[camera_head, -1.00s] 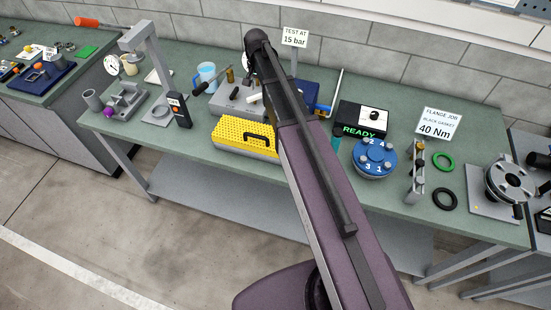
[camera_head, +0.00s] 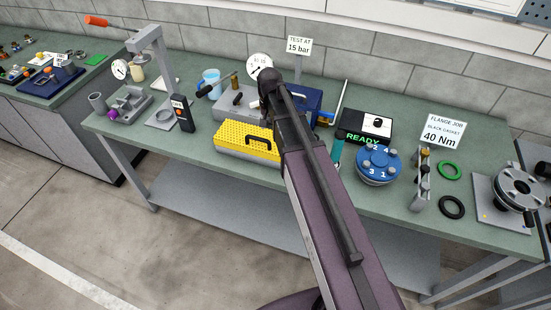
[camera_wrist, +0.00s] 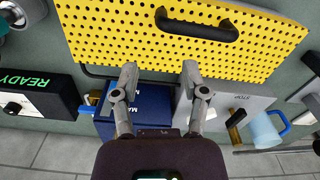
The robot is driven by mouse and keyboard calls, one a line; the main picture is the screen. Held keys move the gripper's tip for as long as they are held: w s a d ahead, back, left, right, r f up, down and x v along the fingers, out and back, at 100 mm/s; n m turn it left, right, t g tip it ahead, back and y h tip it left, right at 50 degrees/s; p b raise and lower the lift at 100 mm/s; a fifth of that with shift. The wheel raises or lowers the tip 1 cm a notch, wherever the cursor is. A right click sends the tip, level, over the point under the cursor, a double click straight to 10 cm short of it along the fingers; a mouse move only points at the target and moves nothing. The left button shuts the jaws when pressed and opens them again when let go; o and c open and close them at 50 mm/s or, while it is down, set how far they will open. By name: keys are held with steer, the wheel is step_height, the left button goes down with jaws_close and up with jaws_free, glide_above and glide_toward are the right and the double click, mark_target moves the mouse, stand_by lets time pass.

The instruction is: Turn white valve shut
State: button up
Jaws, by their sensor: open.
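The white valve seems to be the small white handle (camera_head: 253,103) on top of the grey test block (camera_head: 226,107), close beside my arm in the head view. I cannot make out the white handle in the wrist view, where the grey block (camera_wrist: 253,103) lies right of my fingers. My gripper (camera_wrist: 160,75) is open and empty in the wrist view. Its fingertips hang over the edge of the yellow perforated lid (camera_wrist: 110,32) and the blue box (camera_wrist: 151,107). In the head view my arm hides the gripper.
A round gauge (camera_head: 259,66) stands behind the block. A black lever (camera_wrist: 236,122), a brass fitting and a light-blue mug (camera_wrist: 263,131) are near it. The yellow lid's black handle (camera_wrist: 196,26) sticks up. The READY box (camera_wrist: 28,100) is on the other side. The wall is behind.

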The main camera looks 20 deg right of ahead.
steer(key=s+f+n+b, duration=0.2)
steer(key=s+f+b, duration=0.3)
steer(key=s, duration=0.3)
steer(key=shift+f, duration=0.5)
steer(key=shift+a, duration=0.1)
